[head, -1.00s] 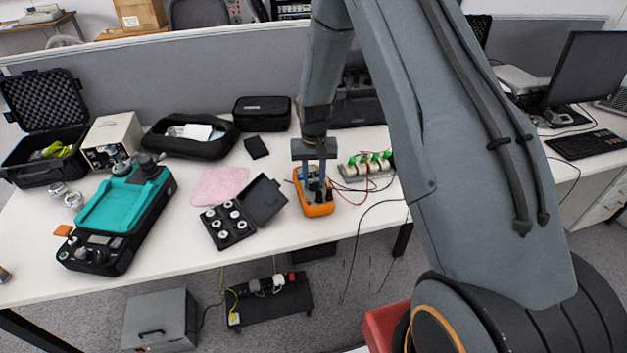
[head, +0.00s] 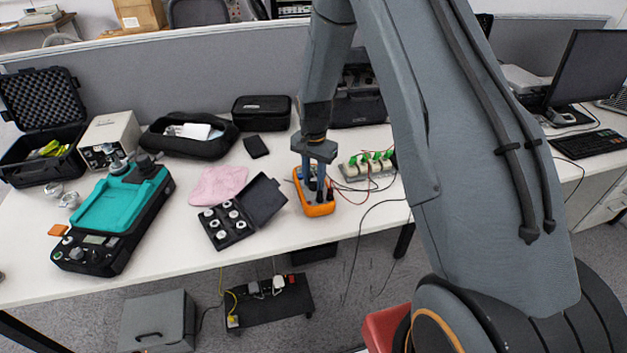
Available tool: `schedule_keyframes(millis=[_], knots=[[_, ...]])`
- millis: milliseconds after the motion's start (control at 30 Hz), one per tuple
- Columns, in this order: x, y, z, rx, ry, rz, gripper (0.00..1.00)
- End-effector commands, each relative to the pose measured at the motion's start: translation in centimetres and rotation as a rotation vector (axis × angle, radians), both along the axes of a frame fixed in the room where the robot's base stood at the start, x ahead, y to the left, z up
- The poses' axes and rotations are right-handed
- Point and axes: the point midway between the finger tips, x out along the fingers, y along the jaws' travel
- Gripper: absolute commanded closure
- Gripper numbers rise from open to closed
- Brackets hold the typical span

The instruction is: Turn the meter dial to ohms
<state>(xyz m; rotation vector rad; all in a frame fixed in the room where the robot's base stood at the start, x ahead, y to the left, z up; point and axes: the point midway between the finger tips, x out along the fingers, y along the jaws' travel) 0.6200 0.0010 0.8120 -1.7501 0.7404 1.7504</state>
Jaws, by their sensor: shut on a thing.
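The orange meter (head: 318,209) lies on the white table, right of the black case of small weights. My gripper (head: 318,180) points down over the meter's upper half, its fingers shut on the meter's dial. The dial itself is hidden by the fingers and the gripper body, so its setting cannot be read. The gripper body looks twisted at an angle to the meter.
A terminal block with green clips (head: 368,166) and red and black leads stands close on the right. The open black weight case (head: 240,212) is close on the left. A teal-topped shaker (head: 117,210) stands further left. Bare table (head: 180,245) shows in front.

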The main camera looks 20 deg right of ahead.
Motion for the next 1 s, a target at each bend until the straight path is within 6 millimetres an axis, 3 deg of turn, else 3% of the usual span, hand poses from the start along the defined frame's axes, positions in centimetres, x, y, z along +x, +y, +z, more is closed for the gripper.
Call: schedule_keyframes(millis=[667, 700, 800, 1000], knots=[[0.03, 0.04, 0.03, 0.0, 0.0, -0.073, 0.95], [0.03, 0.04, 0.04, 0.0, 0.0, -0.073, 0.69], [0.03, 0.04, 0.03, 0.0, 0.0, -0.073, 0.54], [0.02, 0.02, 0.02, 0.0, 0.0, -0.073, 0.54]])
